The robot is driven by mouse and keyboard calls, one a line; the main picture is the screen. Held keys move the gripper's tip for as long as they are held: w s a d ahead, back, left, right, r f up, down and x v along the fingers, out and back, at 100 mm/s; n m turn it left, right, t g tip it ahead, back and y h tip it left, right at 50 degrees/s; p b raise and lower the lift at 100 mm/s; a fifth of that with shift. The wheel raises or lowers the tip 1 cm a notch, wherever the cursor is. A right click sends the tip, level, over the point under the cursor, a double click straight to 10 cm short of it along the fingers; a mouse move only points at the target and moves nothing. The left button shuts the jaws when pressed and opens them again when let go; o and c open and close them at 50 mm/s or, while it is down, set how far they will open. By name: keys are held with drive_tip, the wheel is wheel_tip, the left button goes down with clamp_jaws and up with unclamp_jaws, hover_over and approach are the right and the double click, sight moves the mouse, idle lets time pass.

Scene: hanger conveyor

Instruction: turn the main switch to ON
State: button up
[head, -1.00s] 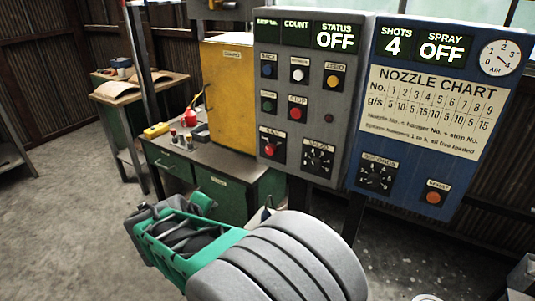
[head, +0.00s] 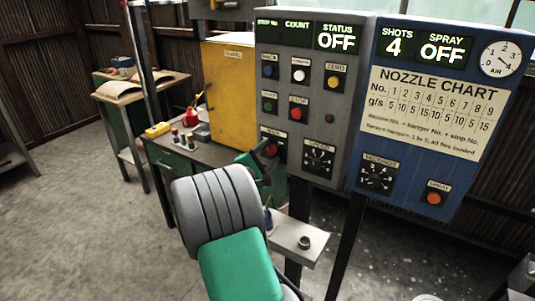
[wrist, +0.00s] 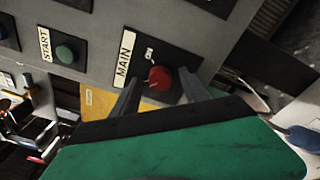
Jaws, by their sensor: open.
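The main switch is a red knob on a dark plate, low on the left of the grey control panel (head: 348,110). In the wrist view the red knob (wrist: 159,77) is under a MAIN label (wrist: 125,57). My gripper (wrist: 161,88) is open, with one finger on each side of the knob in that view. I cannot tell whether the fingers touch it. In the head view my gripper (head: 264,159) partly covers the main switch (head: 271,150). The status display (head: 337,37) reads OFF.
The green START button (wrist: 64,54) is near the main switch, and a speed dial (head: 319,158) is to its right. A blue spray panel (head: 420,190) stands on the right. A yellow box (head: 228,80) stands on the bench at left. A small shelf (head: 300,238) juts out below.

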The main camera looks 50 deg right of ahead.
clamp_jaws()
idle(0.5)
drive_tip(key=shift+f+m+b, duration=0.15)
drive_tip(key=shift+m+b, duration=0.15)
drive_tip(key=shift+b, duration=0.05)
drive_tip(key=m+b, duration=0.2)
drive_tip(key=b, duration=0.1)
drive_tip(key=m+b, duration=0.2)
drive_tip(key=shift+f+h, duration=0.25)
drive_tip(key=shift+h, duration=0.05)
drive_tip(key=m+b, duration=0.5)
drive_tip(key=b, duration=0.1)
drive_tip(key=shift+b, duration=0.4)
drive_tip(key=m+b, duration=0.3)
drive_tip(key=m+g+b, duration=0.1)
drive_tip(key=m+b, duration=0.1)
drive_tip(key=b, duration=0.2)
drive_tip(key=shift+w+m+h, duration=0.1)
drive_tip(key=shift+m+h, duration=0.2)
drive_tip(key=shift+m, duration=0.1)
drive_tip(key=m+b, duration=0.2)
drive_tip(key=b, duration=0.1)
drive_tip(key=shift+r+m, duration=0.15)
drive_tip(key=shift+m, duration=0.25)
drive_tip(key=shift+r+m+g+b, duration=0.15)
drive_tip(key=shift+m+g+b, duration=0.3)
drive_tip(key=shift+b, duration=0.25)
drive_tip(key=shift+r, duration=0.1)
